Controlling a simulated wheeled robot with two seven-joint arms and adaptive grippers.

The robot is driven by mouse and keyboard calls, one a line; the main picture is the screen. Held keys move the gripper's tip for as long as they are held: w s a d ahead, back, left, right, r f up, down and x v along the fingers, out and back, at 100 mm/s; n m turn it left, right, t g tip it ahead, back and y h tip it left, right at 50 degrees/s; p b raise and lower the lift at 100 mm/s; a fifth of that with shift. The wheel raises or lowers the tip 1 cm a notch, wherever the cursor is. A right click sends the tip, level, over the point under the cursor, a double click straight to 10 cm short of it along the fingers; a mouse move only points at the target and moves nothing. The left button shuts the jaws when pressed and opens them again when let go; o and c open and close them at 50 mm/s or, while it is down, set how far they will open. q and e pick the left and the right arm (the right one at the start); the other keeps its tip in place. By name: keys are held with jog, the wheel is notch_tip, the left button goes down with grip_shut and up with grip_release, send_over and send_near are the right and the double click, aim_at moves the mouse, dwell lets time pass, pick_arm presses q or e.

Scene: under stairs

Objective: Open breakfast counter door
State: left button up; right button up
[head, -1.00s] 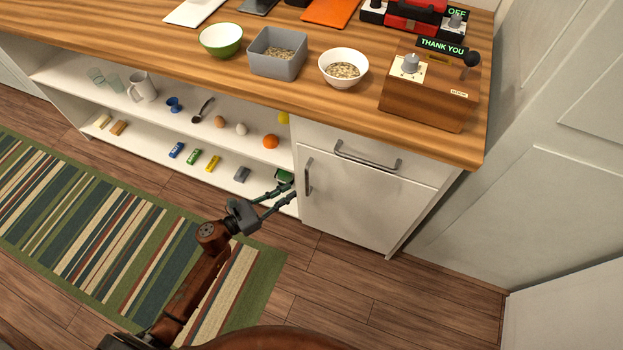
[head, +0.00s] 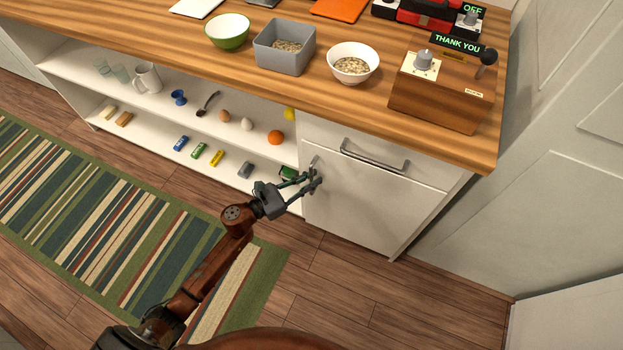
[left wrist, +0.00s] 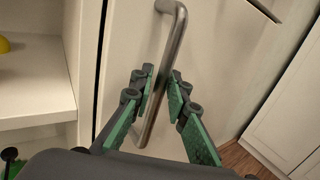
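The breakfast counter door (head: 370,205) is a white panel below a drawer at the counter's right end, and it looks closed. Its upright metal handle (head: 315,163) is at the door's left edge, partly hidden by my left gripper (head: 316,180). In the left wrist view the handle (left wrist: 175,45) runs between the two green-padded fingers of my left gripper (left wrist: 160,95). The fingers are open, one on each side of the bar, with a gap visible on the right side. My right gripper is not in view.
A drawer with a horizontal handle (head: 375,157) sits above the door. Open shelves to the left hold small items, including an orange (head: 275,137). Bowls and a wooden box (head: 440,95) stand on the counter top. The wood floor (head: 350,275) before the door is clear.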

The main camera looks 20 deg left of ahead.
pick_arm(q)
grip_shut()
dwell(0.5)
